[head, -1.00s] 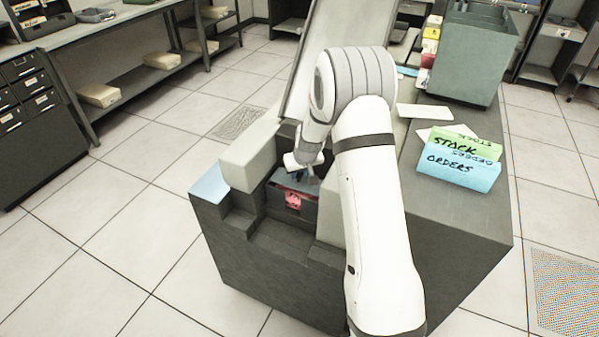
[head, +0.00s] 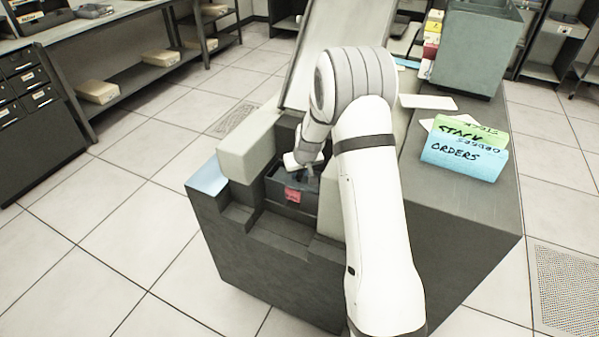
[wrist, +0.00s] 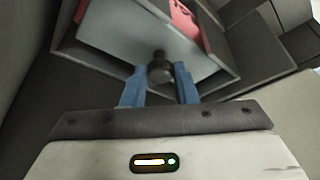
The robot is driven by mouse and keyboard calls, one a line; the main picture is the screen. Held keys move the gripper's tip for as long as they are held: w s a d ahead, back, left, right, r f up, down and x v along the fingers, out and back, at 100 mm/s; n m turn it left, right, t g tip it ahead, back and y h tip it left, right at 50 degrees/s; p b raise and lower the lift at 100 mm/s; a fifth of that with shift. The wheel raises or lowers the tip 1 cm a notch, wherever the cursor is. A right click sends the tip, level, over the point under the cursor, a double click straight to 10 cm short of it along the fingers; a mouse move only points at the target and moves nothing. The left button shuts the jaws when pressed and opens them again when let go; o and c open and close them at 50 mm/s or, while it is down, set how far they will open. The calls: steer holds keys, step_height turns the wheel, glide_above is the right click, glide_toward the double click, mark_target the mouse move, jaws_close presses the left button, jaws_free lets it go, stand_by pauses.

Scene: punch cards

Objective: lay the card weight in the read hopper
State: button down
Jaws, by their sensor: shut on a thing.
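The card weight (wrist: 125,38) shows in the wrist view as a flat grey plate with a dark knob. My gripper (wrist: 160,84) is shut on the knob, with one blue finger on each side of it. In the head view my gripper (head: 305,168) points down into the read hopper (head: 283,205), a dark recess in the front of the grey machine. The plate appears within the hopper's walls; whether it touches the bottom is hidden. A pink-red tag (head: 292,194) shows at the front, and also beside the plate in the wrist view (wrist: 188,22).
A pale block (head: 246,148) flanks the hopper on the left. On the machine top at right stand a blue orders card (head: 465,158), a green stock card (head: 470,133) and a grey bin (head: 475,50). A shelf bench is at far left; tiled floor lies clear between.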

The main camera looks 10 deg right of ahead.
mark_target(300, 175)
steer(key=c, duration=1.1)
jaws_free()
steer(key=shift+o, duration=0.2)
step_height(300, 175, up, 10)
